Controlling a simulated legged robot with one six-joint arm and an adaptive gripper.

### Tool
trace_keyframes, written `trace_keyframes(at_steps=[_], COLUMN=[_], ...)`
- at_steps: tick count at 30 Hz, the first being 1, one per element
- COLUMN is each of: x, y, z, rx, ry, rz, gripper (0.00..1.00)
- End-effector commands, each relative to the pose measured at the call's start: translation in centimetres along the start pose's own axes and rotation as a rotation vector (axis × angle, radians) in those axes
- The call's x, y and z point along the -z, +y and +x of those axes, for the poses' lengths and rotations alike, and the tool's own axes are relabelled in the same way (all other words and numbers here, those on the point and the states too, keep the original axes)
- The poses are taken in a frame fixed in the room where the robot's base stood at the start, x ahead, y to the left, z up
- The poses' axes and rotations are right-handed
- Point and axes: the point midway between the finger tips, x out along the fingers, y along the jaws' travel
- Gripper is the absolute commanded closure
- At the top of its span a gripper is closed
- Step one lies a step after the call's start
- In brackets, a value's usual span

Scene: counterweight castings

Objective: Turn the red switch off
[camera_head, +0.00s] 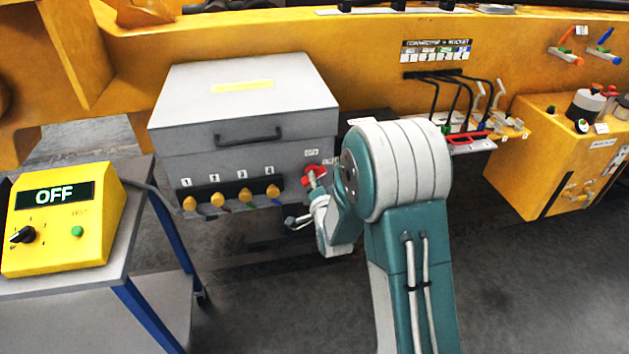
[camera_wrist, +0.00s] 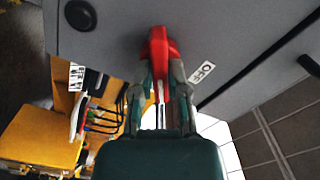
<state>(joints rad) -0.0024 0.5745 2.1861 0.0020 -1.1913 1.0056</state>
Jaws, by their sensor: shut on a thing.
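The red switch (camera_head: 313,173) is at the lower right of the grey box's front, beside small white labels. In the head view my gripper (camera_head: 316,188) reaches the switch from below right, and my arm hides part of the box's right side.
The grey box (camera_head: 240,95) has a handle and a row of yellow knobs (camera_head: 228,198). A yellow tester (camera_head: 65,222) reading OFF stands on a cart at left. Cables and connectors (camera_head: 455,125) and a yellow cabinet (camera_head: 565,150) are at right. The floor in front is clear.

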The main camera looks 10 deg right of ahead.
Motion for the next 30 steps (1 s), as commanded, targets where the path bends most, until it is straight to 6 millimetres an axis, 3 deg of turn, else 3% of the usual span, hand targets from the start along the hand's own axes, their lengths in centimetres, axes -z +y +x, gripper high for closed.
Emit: trace_keyframes(at_steps=[30], x=[-0.20], y=[0.35], z=[-0.14], rx=[-0.007], ry=[-0.010], rz=[-0.889], gripper=[1.00])
